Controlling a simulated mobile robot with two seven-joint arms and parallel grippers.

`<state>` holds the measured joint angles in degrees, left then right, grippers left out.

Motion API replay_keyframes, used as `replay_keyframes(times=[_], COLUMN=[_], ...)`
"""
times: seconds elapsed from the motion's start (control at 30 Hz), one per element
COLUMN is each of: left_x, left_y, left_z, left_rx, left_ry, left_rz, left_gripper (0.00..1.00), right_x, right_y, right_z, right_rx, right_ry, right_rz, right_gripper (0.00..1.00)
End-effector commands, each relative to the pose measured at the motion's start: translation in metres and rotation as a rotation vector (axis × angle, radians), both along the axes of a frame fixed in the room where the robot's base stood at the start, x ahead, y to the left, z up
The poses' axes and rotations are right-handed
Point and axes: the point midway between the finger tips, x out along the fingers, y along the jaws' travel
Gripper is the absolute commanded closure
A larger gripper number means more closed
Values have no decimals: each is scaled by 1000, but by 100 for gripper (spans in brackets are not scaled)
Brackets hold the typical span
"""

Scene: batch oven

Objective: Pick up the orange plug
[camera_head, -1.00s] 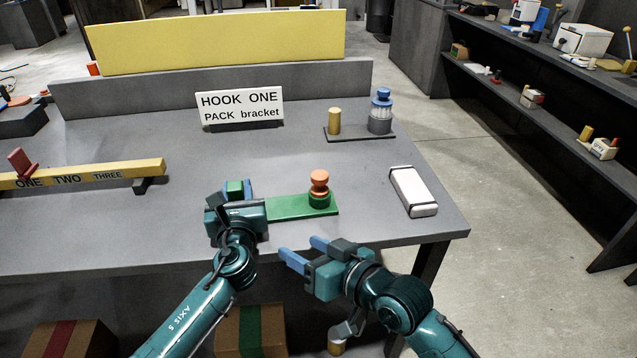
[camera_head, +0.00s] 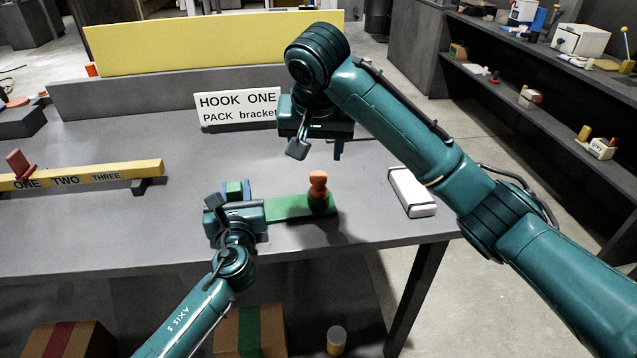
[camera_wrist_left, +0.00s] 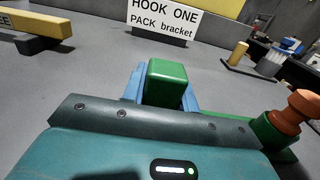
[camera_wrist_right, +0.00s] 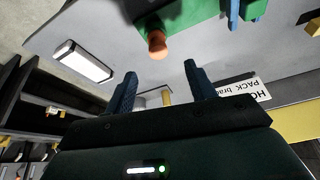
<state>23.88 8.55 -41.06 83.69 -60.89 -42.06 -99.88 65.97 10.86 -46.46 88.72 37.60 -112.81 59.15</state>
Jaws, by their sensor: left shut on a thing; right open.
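The orange plug (camera_head: 318,184) stands upright in a green socket at the right end of a green plate (camera_head: 285,208) on the table. In the left wrist view the plug (camera_wrist_left: 298,108) shows at the right edge. My left gripper (camera_head: 236,190) is shut on a green block (camera_wrist_left: 166,82) at the plate's left end. My right gripper (camera_head: 322,154) is above the table, fingers down, just above and behind the plug in the head view. In the right wrist view it is open and empty, and the plug (camera_wrist_right: 157,44) shows beyond the gap between its fingertips, apart from them.
A white case (camera_head: 411,191) lies right of the plate, near the table's right edge. A white sign (camera_head: 236,108) stands behind. A yellow numbered rail (camera_head: 85,174) lies at left. My right arm hides the table's back right part in the head view.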

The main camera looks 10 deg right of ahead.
Motion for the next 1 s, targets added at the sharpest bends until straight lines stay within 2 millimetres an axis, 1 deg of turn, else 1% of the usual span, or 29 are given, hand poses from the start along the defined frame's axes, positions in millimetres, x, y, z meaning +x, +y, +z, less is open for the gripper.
replay_keyframes(times=[0.03, 0.07, 0.13, 0.4, 0.5, 0.67, 0.9, 1.0], left_x=[-1, -1, -1, -1, -1, -1, -1, -1], left_y=[0, 0, 0, 0, 0, 0, 0, 0], left_z=[-4, -4, -5, -5, -5, -5, -5, -5], left_rx=[2, 2, 2, 2, 2, 2, 2, 2], left_ry=[7, 7, 8, 8, 8, 9, 9, 9], left_rz=[0, 0, 0, 0, 0, 0, 0, 0], left_gripper=[100, 100, 100, 100, 100, 100, 100, 100], right_x=[0, 0, 2, 19, 24, 28, 45, 48], right_y=[-3, -4, -6, -10, -11, -11, -11, -11], right_z=[4, 4, 0, -42, -51, -61, -92, -100], right_rx=[-15, -22, -29, -33, -31, -32, -32, -30], right_ry=[5, 7, 13, 13, 11, 11, 12, 11], right_rz=[-19, -27, -37, -39, -38, -37, -37, -36], right_gripper=[45, 45, 45, 45, 45, 45, 45, 45])
